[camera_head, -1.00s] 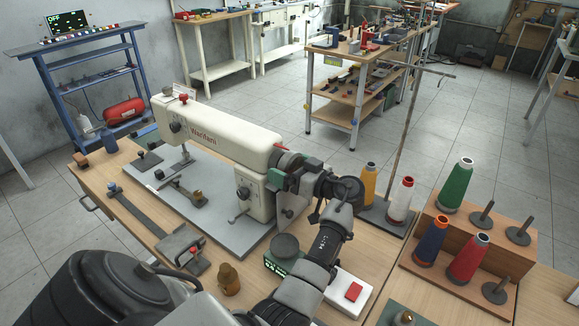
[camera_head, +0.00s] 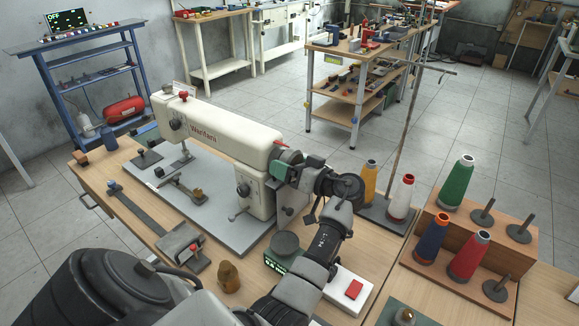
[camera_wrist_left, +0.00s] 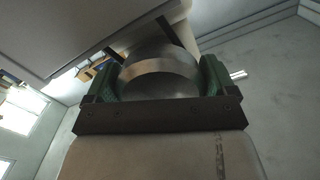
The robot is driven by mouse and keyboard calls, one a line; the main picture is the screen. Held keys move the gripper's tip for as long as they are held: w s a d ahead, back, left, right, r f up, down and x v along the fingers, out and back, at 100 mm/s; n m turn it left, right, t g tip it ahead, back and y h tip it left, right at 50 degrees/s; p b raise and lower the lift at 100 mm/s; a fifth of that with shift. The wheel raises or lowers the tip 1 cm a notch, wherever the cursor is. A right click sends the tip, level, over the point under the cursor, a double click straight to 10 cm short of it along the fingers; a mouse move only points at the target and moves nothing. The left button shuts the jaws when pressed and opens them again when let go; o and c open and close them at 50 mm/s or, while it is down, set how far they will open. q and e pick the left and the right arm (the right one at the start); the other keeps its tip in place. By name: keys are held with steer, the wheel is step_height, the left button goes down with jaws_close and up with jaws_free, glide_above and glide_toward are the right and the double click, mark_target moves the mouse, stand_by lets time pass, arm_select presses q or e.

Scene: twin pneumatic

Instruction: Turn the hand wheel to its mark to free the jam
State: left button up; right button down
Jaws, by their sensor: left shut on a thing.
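The white sewing machine (camera_head: 215,131) stands on its grey base plate on the wooden bench. My left gripper (camera_head: 283,167) is at the right end of the machine's arm, with its green-padded jaws closed around the hand wheel. In the left wrist view the round metal hand wheel (camera_wrist_left: 160,77) sits between the two green pads, which touch its sides. In the head view the jaws and wrist largely hide the wheel. A small red pointed mark (camera_head: 278,143) shows on the machine's end just above the jaws. My right gripper is not in view.
Thread cones, such as the white one (camera_head: 401,197), stand on the right side of the bench near a tall thin rod (camera_head: 405,130). A small box with a green display (camera_head: 275,263), a brass-coloured piece (camera_head: 228,277) and a red-button box (camera_head: 350,289) lie near my forearm.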

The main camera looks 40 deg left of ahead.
arm_select(q)
steer(key=m, duration=0.2)
steer(key=shift+r+m, duration=0.15)
steer(key=shift+m, duration=0.25)
steer(key=m+p, duration=0.1)
steer(key=m, duration=0.1)
steer(key=shift+r+m, duration=0.1)
steer(key=shift+m, duration=0.3)
steer(key=m+p, duration=0.1)
steer(key=m, duration=0.2)
steer(key=shift+s+r+p, duration=0.1)
steer(key=shift+p, duration=0.3)
steer(key=shift+m+p, duration=0.55)
steer(key=shift+m, duration=0.65)
steer(key=o, duration=0.7)
